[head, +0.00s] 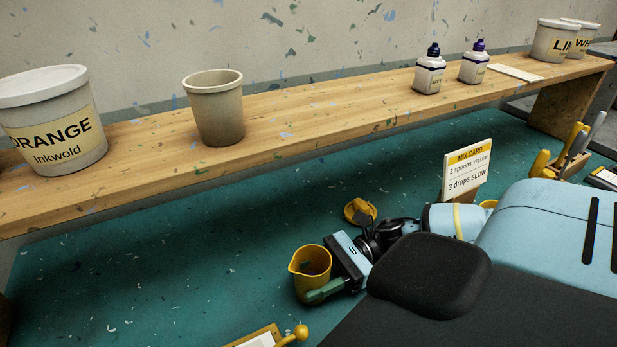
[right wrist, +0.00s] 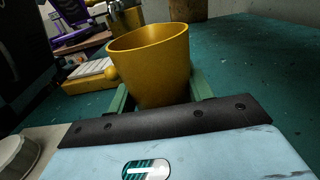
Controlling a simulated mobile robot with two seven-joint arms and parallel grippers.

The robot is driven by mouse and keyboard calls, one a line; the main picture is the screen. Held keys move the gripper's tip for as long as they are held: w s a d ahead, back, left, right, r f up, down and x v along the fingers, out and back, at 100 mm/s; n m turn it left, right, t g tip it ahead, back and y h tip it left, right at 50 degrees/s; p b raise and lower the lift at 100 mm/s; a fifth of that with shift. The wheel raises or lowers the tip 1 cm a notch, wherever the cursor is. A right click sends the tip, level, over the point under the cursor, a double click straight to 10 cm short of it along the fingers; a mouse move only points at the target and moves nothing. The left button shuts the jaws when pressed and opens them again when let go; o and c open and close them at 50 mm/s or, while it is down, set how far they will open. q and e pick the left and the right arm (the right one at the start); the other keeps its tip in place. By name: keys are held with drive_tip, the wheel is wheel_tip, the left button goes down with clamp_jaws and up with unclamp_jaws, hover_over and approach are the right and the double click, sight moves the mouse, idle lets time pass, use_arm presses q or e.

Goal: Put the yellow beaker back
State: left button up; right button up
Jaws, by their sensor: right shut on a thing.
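The yellow beaker (head: 309,268) has a pouring lip and stands roughly upright over the green bench top, below the wooden shelf. My right gripper (head: 322,286) is shut on it, with a green finger along its near side. In the right wrist view the beaker (right wrist: 148,62) sits between the two green fingers, its open mouth tilted in the picture. I cannot tell whether its base touches the bench. My left gripper is not in view.
The wooden shelf (head: 300,127) carries an orange-ink tub (head: 52,120), a grey-beige cup (head: 216,107), two small bottles and more tubs. A mix card (head: 466,170) stands near my right arm. A small yellow round item (head: 359,210) lies nearby. The green bench top (head: 170,265) is clear at left.

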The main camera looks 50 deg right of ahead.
drive_tip(key=shift+f, duration=0.2)
drive_tip(key=shift+f, duration=0.15)
drive_tip(key=o, duration=1)
